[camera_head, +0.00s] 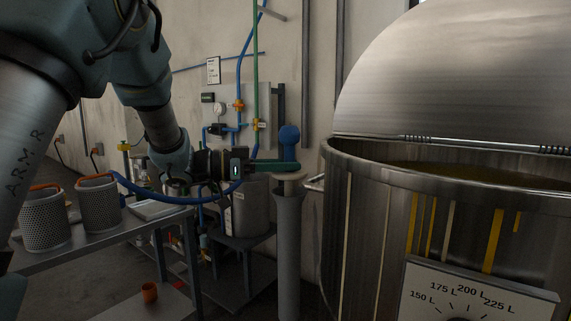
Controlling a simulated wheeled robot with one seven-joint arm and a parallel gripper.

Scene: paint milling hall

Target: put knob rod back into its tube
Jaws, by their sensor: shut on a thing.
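The knob rod shows as a rounded blue knob (289,135) with a blue neck, standing upright. My gripper (287,167) reaches in from the left, its green fingers level and shut on the knob rod just below the knob. The knob and fingers stand right above this rim. The rod below the fingers is hidden, so I cannot tell how far it sits in the tube.
A large steel vat (375,220) with a raised lid (460,75) stands close on the right. A steel pot (246,212) is behind the gripper. A metal table (125,227) with perforated baskets (45,220) is on the left. Pipes run up the wall behind.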

